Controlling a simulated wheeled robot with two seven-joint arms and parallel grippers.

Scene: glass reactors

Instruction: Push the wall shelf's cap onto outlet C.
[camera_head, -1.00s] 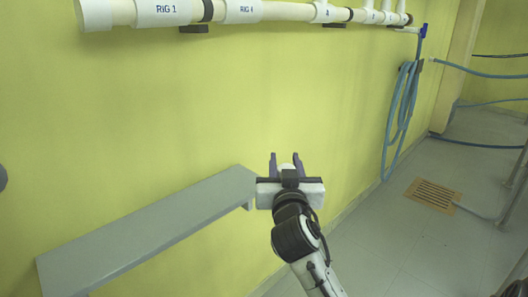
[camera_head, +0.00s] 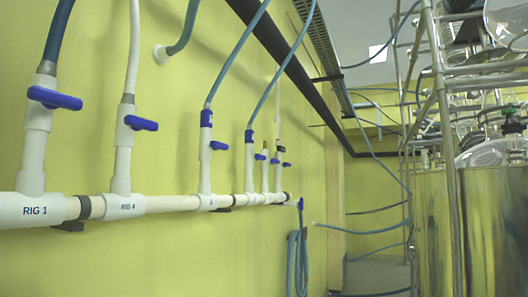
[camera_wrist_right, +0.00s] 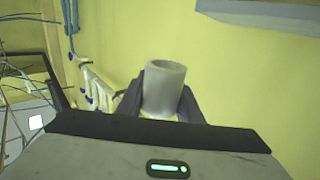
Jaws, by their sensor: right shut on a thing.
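My right gripper (camera_wrist_right: 162,100) is shut on a plain light-grey cylindrical cap (camera_wrist_right: 166,84). The cap stands out between the dark fingers, with its open round end showing. The white wall pipe (camera_head: 165,203) carries several upright outlets with blue valve handles. Most have a hose on top. A short outlet (camera_head: 265,161) farther along has a brass-coloured top and no clear hose. I cannot read which outlet is C. The pipe's outlets also show small in the right wrist view (camera_wrist_right: 95,88), left of the cap and apart from it. My left gripper is not in view.
The grey wall shelf (camera_wrist_right: 265,14) shows at the upper right of the wrist view. A coiled blue hose (camera_head: 297,262) hangs below the pipe's far end. Metal reactor vessels and scaffold poles (camera_head: 480,225) stand at the right.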

